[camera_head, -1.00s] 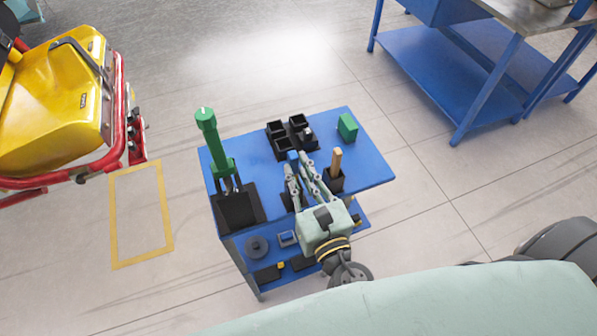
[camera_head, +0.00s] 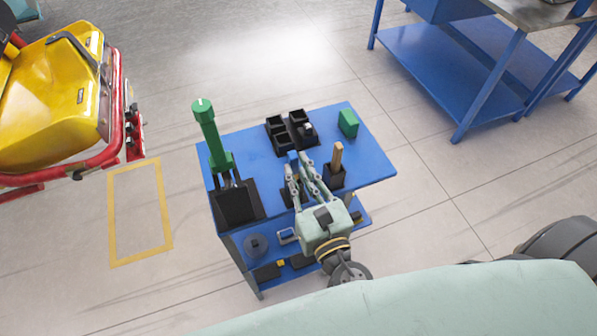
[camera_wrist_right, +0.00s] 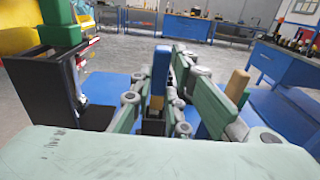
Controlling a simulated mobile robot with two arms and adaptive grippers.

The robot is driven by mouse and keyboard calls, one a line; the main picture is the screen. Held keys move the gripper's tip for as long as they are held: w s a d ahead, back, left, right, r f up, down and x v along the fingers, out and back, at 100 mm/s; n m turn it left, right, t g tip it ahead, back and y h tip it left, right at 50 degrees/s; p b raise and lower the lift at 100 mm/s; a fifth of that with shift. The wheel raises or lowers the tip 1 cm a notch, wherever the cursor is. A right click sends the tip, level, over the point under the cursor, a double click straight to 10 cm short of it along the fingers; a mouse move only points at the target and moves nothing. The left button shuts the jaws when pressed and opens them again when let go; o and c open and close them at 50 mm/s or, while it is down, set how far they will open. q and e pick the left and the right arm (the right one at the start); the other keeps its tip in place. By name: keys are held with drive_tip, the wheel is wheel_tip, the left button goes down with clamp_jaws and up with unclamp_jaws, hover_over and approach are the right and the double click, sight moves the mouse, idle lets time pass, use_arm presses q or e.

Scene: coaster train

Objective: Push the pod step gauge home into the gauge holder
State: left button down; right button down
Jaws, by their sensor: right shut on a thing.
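A blue upright piece, which I take to be the pod step gauge (camera_wrist_right: 161,70), stands between the fingers of my right gripper (camera_wrist_right: 159,96) in the right wrist view. In the head view only its blue top (camera_head: 293,157) shows. My right gripper (camera_head: 304,166) is shut on it above the blue cart top. A dark block, seemingly the gauge holder (camera_wrist_right: 153,127), shows low between the fingers. The fingers hide much of it, so I cannot tell how deep the gauge sits. My left gripper is not in view.
On the cart top (camera_head: 375,165) stand a wooden-handled piece (camera_head: 337,157) in a black holder, a black compartment tray (camera_head: 279,141), a green block (camera_head: 348,122) and a tall green tool (camera_head: 209,132) by a black box (camera_head: 238,207).

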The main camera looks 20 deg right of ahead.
drive_tip(key=shift+f+b, duration=0.7)
drive_tip(key=shift+f, duration=0.15)
drive_tip(key=c, duration=1.6)
unclamp_jaws()
drive_tip(key=o, duration=0.8)
drive_tip(key=shift+s+f, duration=0.1)
drive_tip(key=shift+s, duration=0.35)
drive_tip(key=s+b, duration=0.2)
drive_tip(key=s, duration=0.4)
